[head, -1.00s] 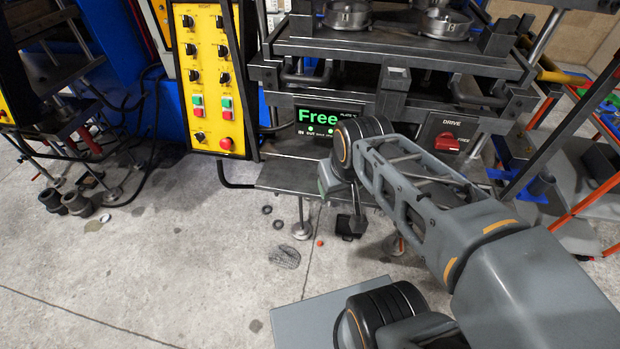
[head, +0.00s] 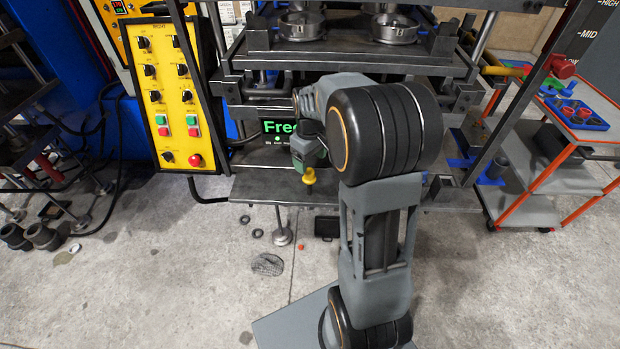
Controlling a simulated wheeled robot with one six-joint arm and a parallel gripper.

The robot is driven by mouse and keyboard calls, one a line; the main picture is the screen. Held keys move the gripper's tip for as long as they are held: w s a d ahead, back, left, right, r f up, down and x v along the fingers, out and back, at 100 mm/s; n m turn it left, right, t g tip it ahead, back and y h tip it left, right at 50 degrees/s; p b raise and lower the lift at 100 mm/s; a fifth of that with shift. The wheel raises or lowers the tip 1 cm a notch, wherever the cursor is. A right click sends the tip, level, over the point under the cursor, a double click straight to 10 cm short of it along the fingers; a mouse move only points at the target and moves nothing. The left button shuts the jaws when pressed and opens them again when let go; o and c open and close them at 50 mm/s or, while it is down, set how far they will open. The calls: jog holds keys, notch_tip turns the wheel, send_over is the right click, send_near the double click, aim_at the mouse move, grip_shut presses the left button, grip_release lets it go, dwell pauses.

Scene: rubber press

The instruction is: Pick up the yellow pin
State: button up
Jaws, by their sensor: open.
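A small yellow piece (head: 310,176) with a knob-like top shows just under my gripper, at the front of the press's lower shelf (head: 262,188). My gripper (head: 309,164) points down over the shelf, left of my large black joint. Its jaws are open, but the fingers are small and partly hidden. I cannot tell whether they touch the small yellow piece.
The press stands ahead, with a yellow button panel (head: 172,95) at left and round metal moulds (head: 300,26) above. The "Free" display (head: 280,128) is close behind my gripper. An orange-framed trolley (head: 590,135) with coloured trays stands right. The floor in front is mostly clear.

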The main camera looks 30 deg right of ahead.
aim_at(309, 171)
jog(key=shift+w+a+f+p, duration=0.1)
jog(key=shift+f+p, duration=0.7)
jog(key=shift+f, duration=3.15)
jog(key=shift+r, duration=0.1)
jog(key=c, duration=1.2)
